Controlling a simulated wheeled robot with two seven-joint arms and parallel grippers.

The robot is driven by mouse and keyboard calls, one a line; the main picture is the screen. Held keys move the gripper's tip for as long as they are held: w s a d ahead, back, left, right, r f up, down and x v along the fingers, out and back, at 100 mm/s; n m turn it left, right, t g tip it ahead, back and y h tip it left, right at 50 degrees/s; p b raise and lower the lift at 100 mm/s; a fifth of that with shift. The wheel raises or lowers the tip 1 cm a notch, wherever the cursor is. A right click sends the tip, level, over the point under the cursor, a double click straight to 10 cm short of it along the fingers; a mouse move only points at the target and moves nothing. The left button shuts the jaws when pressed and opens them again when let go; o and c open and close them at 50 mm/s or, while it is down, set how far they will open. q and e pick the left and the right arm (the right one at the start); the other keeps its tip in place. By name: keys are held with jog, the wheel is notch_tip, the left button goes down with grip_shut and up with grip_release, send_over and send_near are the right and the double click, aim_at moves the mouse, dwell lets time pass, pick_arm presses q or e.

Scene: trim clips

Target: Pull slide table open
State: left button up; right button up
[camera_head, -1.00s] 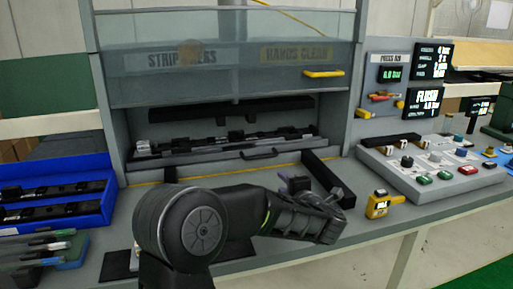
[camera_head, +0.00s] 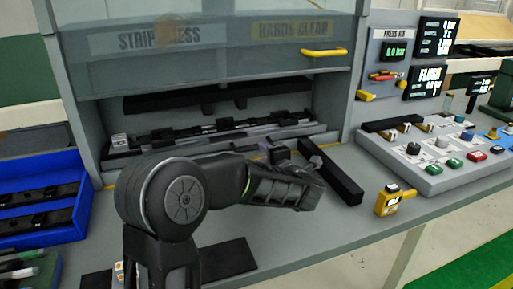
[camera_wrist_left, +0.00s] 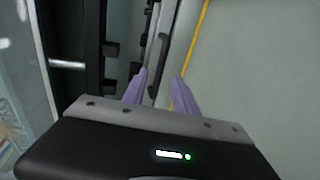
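The slide table (camera_head: 322,139) is a grey tray carrying a long dark trim strip, inside the press opening below the clear guard. My left gripper (camera_head: 295,151) is in front of its front edge, and my arm hides the handle in the head view. In the left wrist view, the dark bar handle (camera_wrist_left: 161,62) runs along the slide table's front. The two purple fingers of the left gripper (camera_wrist_left: 158,80) are apart, with the handle seen between or just beyond their tips; contact cannot be told. My right gripper is not in view.
A clear guard (camera_head: 220,60) with a yellow handle (camera_head: 324,52) is above the opening. A yellow device (camera_head: 392,200) and button panel (camera_head: 440,150) stand right. A blue bin (camera_head: 35,230) is at left.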

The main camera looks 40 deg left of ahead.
aim_at(257, 148)
pick_arm(q)
jog(key=x, duration=0.7)
jog(key=shift+c, duration=0.2)
grip_shut()
dwell(1.1)
